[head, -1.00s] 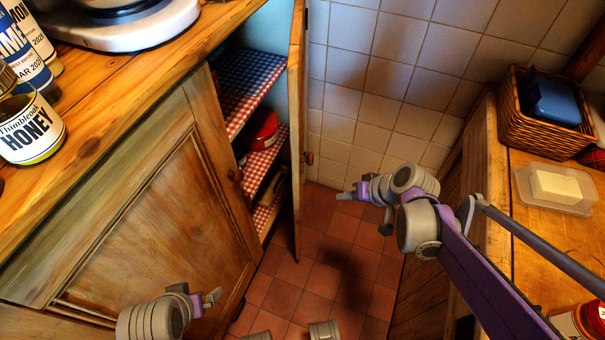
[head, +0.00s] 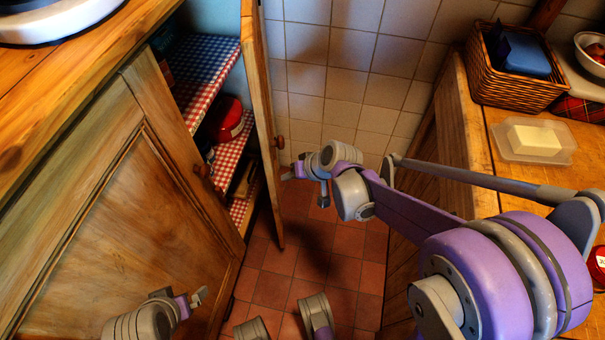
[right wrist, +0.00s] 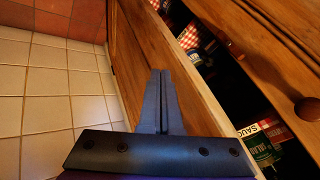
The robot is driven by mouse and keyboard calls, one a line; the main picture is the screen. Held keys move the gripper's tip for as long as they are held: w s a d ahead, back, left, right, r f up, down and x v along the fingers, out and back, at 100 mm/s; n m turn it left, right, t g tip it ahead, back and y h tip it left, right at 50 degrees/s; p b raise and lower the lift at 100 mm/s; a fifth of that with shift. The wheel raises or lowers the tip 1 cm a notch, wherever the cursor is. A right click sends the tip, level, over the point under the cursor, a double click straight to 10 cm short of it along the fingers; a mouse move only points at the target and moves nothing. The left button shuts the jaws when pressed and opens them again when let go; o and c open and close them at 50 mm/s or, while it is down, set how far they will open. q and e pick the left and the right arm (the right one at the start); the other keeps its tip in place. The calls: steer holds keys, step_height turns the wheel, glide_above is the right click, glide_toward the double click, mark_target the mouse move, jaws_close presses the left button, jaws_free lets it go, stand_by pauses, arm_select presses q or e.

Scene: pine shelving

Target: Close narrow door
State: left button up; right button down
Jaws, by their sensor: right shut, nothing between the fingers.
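The narrow door (head: 260,120) is a wooden door standing open, almost edge-on in the head view, with a small round knob (head: 280,142) on its right face. In the right wrist view the door (right wrist: 135,60) runs diagonally behind my fingers. My right gripper (head: 288,175) is just right of the door, below the knob. In the right wrist view its fingers (right wrist: 160,76) are together and empty, overlapping the door's face; I cannot tell whether they touch it. My left gripper (head: 194,301) is low in front of the wide cabinet door; its jaw gap is unclear.
Open cupboard shelves (head: 228,150) with checked liners hold a red container (head: 225,118) and cans (right wrist: 258,145). A wide cabinet door (head: 110,230) is at left. The right counter (head: 485,130) holds a basket (head: 515,90) and a butter dish (head: 533,140). Tiled floor (head: 290,265) lies between.

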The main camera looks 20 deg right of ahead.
steer(key=shift+w+a, duration=0.2)
steer(key=shift+a, duration=0.55)
steer(key=w+a, duration=0.4)
steer(key=a, duration=0.7)
steer(key=shift+a, duration=0.2)
steer(key=shift+s+r, duration=0.1)
steer(key=p+v, duration=0.2)
steer(key=v, duration=0.8)
steer(key=shift+s+d+r, duration=0.15)
steer(key=shift+d+r, duration=0.05)
steer(key=shift+r, duration=0.05)
